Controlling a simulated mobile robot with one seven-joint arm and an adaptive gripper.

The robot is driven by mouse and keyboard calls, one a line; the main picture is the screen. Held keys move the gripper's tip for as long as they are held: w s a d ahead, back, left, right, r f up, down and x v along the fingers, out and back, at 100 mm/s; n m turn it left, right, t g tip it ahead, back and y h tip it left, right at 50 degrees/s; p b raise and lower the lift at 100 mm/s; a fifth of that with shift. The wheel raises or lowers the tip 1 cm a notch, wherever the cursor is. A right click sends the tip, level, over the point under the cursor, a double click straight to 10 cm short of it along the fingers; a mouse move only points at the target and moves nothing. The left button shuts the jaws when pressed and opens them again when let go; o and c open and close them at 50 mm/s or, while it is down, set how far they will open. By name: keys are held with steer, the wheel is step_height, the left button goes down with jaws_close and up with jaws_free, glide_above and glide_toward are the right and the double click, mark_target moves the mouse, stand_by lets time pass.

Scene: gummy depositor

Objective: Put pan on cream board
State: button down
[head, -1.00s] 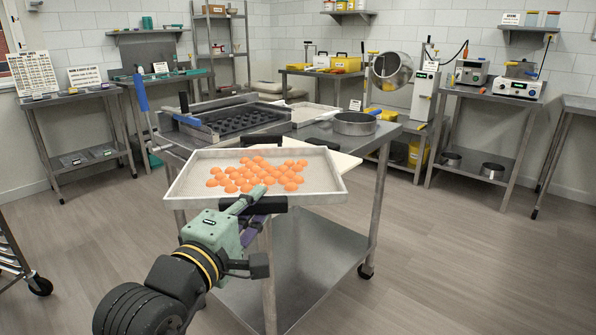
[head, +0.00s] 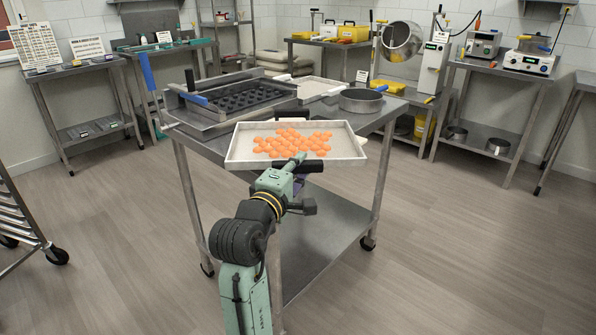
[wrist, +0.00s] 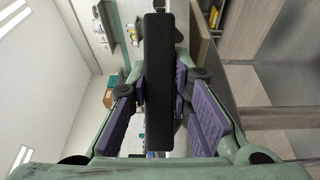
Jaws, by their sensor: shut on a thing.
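The pan is a shallow pale tray (head: 344,147) holding many orange gummies, seen in the head view at the front edge of the steel cart. It looks about level. My gripper (head: 296,166) is at its near side, shut on its black handle. In the wrist view the black handle (wrist: 158,85) stands between the purple finger pads of my gripper (wrist: 160,105). The cream board is almost wholly hidden behind the pan; a small pale bit at the pan's right edge may be its corner. I cannot tell whether the pan touches the board or the cart.
The steel cart (head: 205,145) also bears a dark mould tray (head: 245,97), a pale tray (head: 318,88) and a round metal pan (head: 361,100) behind the held pan. A rack (head: 25,215) stands at left. The floor right of the cart is clear.

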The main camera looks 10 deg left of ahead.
steer(key=shift+f, duration=0.7)
steer(key=shift+f, duration=0.15)
steer(key=c, duration=1.5)
jaws_free()
steer(key=shift+o, duration=0.2)
